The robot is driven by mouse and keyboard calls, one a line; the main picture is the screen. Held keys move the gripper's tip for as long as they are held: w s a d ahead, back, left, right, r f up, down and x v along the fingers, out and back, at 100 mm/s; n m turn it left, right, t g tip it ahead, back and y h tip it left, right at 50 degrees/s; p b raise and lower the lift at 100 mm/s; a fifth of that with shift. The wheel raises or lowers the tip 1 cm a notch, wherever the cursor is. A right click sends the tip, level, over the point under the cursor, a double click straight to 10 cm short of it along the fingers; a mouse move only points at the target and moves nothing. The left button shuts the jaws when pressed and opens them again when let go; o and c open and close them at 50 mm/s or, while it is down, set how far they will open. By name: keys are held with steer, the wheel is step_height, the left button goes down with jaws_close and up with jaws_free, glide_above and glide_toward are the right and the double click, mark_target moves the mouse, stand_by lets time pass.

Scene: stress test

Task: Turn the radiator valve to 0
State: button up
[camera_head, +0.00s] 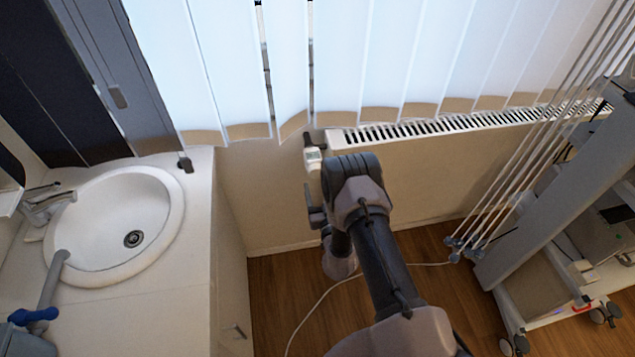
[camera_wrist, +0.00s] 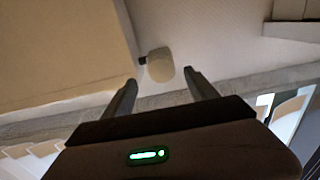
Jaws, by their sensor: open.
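The white radiator valve (camera_head: 313,156) sits at the left end of the radiator (camera_head: 440,126), near its top, in the head view. Its face shows a small marking that is too small to read. My gripper (camera_head: 315,204) is just below the valve in this view. In the wrist view a rounded white valve head (camera_wrist: 160,65) with a dark neck stands out from the radiator's side (camera_wrist: 60,50). My open gripper (camera_wrist: 161,76) has one finger on each side of the line to it. The valve head appears at or just beyond the fingertips; contact is not visible.
Vertical blinds (camera_head: 410,50) hang above and behind the radiator. A counter with a round sink (camera_head: 110,225) is at the left. A wheeled rack (camera_head: 550,215) with rods stands at the right. A white cable (camera_head: 322,298) lies on the wooden floor.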

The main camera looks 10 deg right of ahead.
mark_target(317, 175)
steer(key=w, duration=0.4)
steer(key=shift+w+a+b, duration=0.1)
steer(key=shift+w+b, duration=0.25)
steer(key=shift+w, duration=0.05)
steer(key=shift+c, duration=0.5)
steer(key=c, duration=1.3)
steer(key=shift+o, duration=0.2)
